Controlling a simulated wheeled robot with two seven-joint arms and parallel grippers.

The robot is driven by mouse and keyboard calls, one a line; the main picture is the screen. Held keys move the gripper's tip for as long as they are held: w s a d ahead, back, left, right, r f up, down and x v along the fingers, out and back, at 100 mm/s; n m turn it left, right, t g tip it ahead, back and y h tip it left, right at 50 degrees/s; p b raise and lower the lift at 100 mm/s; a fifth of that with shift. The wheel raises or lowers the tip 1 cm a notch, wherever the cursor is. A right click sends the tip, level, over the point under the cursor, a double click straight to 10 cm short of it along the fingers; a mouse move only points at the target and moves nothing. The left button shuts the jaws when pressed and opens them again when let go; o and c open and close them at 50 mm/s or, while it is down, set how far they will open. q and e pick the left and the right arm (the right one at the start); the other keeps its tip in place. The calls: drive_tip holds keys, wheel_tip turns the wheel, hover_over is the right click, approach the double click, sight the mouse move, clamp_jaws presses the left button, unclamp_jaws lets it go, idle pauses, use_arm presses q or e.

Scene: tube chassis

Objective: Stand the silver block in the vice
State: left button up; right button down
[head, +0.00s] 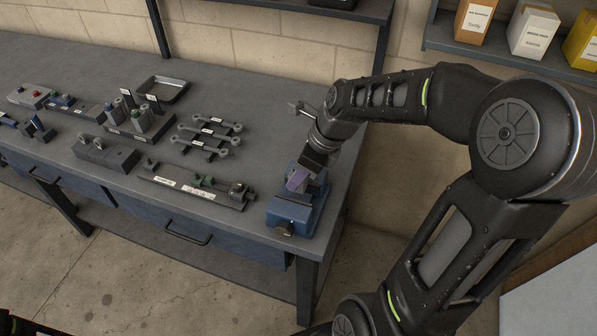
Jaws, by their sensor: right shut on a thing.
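The blue vice (291,211) stands at the front right corner of the grey workbench. My right gripper (307,174) points down over the back of the vice from above. It is shut on the silver block (297,180), which looks pale violet-grey here and is tilted in the picture. The block is at the vice's jaw area, but I cannot tell whether it touches the jaws or hangs just above them. The gripper hides part of the block and the far side of the vice. My left gripper is not in view.
Left of the vice lies a long dark fixture (192,190) with labels. Several labelled rods (208,141), a holder with upright cylinders (140,124), a grey block (105,153) and a metal tray (163,89) fill the bench. Bare benchtop (270,110) lies behind. A shelf holds boxes (534,30).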

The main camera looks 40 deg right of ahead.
drive_tip(key=shift+p, duration=0.5)
idle(0.4)
drive_tip(key=shift+f, duration=0.15)
idle(0.4)
drive_tip(key=shift+f+b, duration=0.75)
drive_tip(key=shift+f, duration=0.25)
drive_tip(key=shift+r+p, duration=1.25)
drive_tip(key=c, duration=0.9)
unclamp_jaws()
drive_tip(key=shift+f, duration=0.1)
